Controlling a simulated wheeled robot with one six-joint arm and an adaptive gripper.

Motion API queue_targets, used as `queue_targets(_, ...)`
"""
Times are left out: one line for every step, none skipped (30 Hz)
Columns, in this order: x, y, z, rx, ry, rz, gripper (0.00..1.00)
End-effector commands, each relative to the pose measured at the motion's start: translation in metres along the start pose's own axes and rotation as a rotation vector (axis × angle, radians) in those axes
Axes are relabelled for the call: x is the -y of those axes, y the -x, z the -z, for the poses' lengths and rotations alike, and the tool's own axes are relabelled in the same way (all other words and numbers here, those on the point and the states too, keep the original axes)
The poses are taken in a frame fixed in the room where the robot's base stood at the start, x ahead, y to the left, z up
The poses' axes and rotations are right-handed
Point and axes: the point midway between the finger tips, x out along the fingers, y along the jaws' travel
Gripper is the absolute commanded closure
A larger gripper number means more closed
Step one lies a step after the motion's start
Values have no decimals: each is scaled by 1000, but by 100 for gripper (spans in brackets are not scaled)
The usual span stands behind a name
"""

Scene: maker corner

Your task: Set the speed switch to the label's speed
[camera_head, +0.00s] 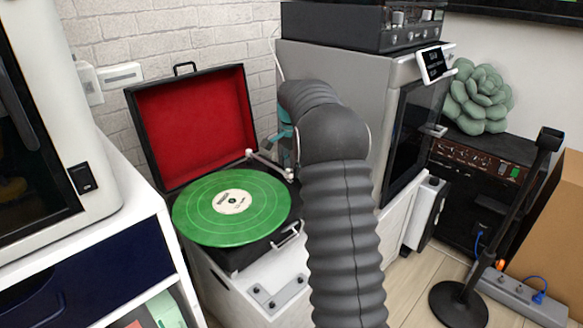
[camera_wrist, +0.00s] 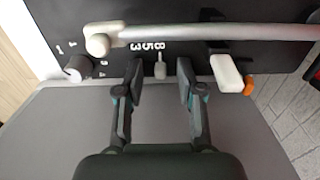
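A portable record player (camera_head: 233,262) stands with its red-lined lid open and a green record (camera_head: 190,213) on it. The record's cream label (camera_head: 232,202) has dark print too small to read. In the wrist view a small pale speed switch lever (camera_wrist: 160,70) stands on the black deck below white upside-down numerals (camera_wrist: 148,46); I cannot tell which speed it is set to. My gripper (camera_wrist: 160,78) is open, one finger on each side of the lever, with gaps on both sides. In the head view my arm hides the gripper's tips and the switch.
The tonearm (camera_wrist: 220,33) crosses just beyond the fingers, with a white headshell (camera_wrist: 226,74) to the right. A knob (camera_wrist: 76,68) is to the left. A white cabinet (camera_head: 120,175) stands left of the player, and a grey machine (camera_head: 340,66) stands behind my arm.

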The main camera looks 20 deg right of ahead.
Motion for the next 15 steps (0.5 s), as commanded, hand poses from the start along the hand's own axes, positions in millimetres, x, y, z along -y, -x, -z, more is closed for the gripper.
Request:
queue_targets(0,0,0,0,0,0,62)
queue_targets(0,0,0,0,0,0,62)
queue_targets(0,0,0,0,0,0,70)
queue_targets(0,0,0,0,0,0,78)
queue_targets(0,0,0,0,0,0,85)
queue_targets(0,0,0,0,0,0,95)
queue_targets(0,0,0,0,0,0,100)
queue_targets(0,0,0,0,0,0,100)
queue_targets(0,0,0,0,0,0,100)
queue_targets(0,0,0,0,0,0,100)
queue_targets(0,0,0,0,0,0,100)
queue_targets(0,0,0,0,0,0,100)
queue_targets(0,0,0,0,0,0,100)
queue_targets(0,0,0,0,0,0,100)
queue_targets(-1,0,0,0,0,0,100)
